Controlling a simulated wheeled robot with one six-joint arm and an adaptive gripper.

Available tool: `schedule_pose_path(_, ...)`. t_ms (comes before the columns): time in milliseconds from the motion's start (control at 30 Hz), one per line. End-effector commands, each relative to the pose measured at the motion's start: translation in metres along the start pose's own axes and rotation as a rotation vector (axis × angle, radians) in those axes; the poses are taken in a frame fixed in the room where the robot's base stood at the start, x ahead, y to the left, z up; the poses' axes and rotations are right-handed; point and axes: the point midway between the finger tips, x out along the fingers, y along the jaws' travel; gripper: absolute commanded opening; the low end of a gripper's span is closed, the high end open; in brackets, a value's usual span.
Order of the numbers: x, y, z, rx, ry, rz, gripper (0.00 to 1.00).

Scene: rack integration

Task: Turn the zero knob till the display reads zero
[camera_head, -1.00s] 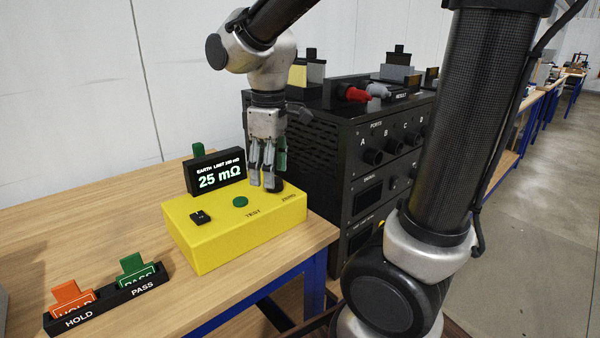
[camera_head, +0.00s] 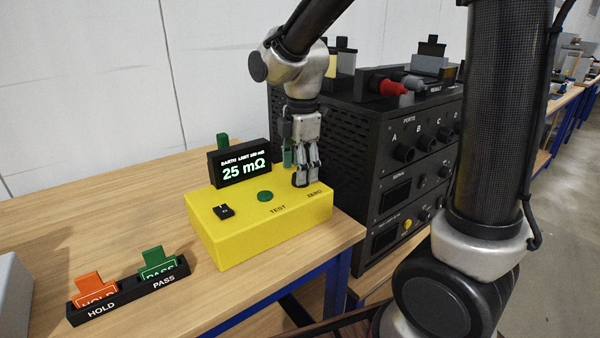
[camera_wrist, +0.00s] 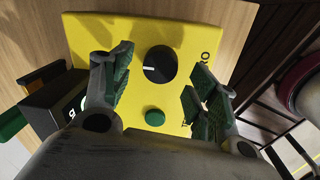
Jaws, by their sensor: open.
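The yellow tester box (camera_head: 235,235) sits on the wooden bench. Its display (camera_head: 240,164) reads 25 mΩ. The zero knob (camera_wrist: 160,65) is round and black with a white pointer line, seen in the wrist view. In the head view my gripper's fingers hide most or all of it, beside the ZERO label (camera_head: 315,191). My gripper (camera_head: 302,182) points down over the knob. In the wrist view my gripper (camera_wrist: 163,77) is open, with the knob between its green-padded fingers and yellow surface showing on both sides. How high the fingertips are above the box is hard to tell.
A green TEST button (camera_head: 265,196) and a small black switch (camera_head: 223,211) are on the box top. A black rack (camera_head: 345,140) with ports stands close to the right. A holder with HOLD (camera_head: 90,287) and PASS (camera_head: 155,260) tags lies at the front left. Bare bench is at left.

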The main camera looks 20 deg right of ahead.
Motion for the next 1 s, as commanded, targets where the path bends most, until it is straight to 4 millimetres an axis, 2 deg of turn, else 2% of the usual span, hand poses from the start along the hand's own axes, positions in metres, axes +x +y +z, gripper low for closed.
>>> schedule_pose_path(100, 0.013, 0.000, 0.000, 0.001, -0.001, -0.002, 0.59)
schedule_pose_path(200, 0.018, 0.000, 0.000, 0.001, 0.000, -0.001, 0.59)
schedule_pose_path(433, 0.019, 0.000, 0.000, 0.001, 0.000, 0.001, 0.59)
schedule_pose_path(467, 0.019, 0.000, 0.000, 0.001, 0.000, 0.000, 0.57)
schedule_pose_path(700, 0.019, 0.000, 0.000, 0.002, 0.000, 0.000, 0.14)
schedule_pose_path(1000, 0.019, 0.000, 0.000, 0.023, -0.001, 0.000, 0.14)
